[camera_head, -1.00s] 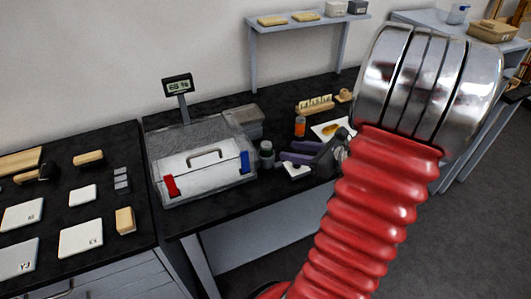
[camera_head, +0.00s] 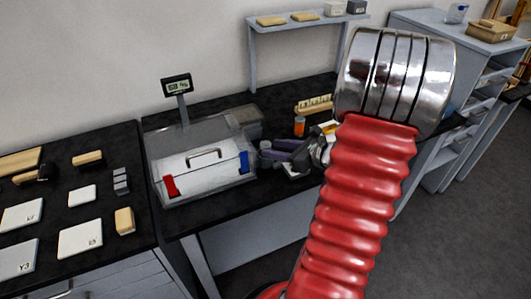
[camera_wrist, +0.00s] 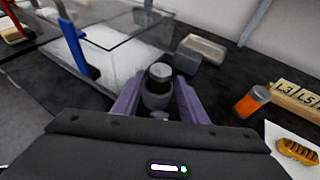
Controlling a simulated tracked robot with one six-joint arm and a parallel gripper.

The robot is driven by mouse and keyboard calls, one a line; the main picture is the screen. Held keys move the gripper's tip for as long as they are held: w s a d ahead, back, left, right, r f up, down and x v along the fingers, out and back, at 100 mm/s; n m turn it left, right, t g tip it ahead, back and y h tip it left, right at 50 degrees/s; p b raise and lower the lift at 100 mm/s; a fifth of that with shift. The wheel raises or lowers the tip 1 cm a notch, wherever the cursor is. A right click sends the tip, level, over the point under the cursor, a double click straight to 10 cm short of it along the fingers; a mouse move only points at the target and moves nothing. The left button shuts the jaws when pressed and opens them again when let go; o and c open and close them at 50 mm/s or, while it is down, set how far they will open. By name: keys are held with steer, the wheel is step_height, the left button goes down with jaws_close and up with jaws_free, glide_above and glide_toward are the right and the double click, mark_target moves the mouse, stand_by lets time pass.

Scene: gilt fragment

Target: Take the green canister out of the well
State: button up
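A small dark green canister (camera_wrist: 160,74) stands upright between my gripper's fingers in the wrist view, with a grey part below it. I cannot tell a well's rim apart there. In the head view my gripper mostly covers the canister (camera_head: 265,145). My gripper (camera_wrist: 157,84) is open, its two purple fingers apart on either side of the canister; I cannot tell whether they touch it. In the head view my gripper (camera_head: 265,154) reaches left, low over the black bench, close to the right side of the clear case.
A clear case (camera_head: 200,168) with red and blue latches stands left of the canister; a display (camera_head: 177,86) rises behind it. A grey box (camera_wrist: 205,47) is behind the canister. An orange bottle (camera_wrist: 252,101) and a lettered wooden block (camera_wrist: 295,100) stand to the right.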

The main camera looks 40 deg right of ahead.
mark_target(270, 148)
steer(key=x, duration=0.4)
steer(key=shift+w+f, duration=0.2)
steer(key=shift+w, duration=0.2)
steer(key=c, duration=0.8)
steer(key=shift+c, duration=0.2)
steer(key=shift+r, duration=5)
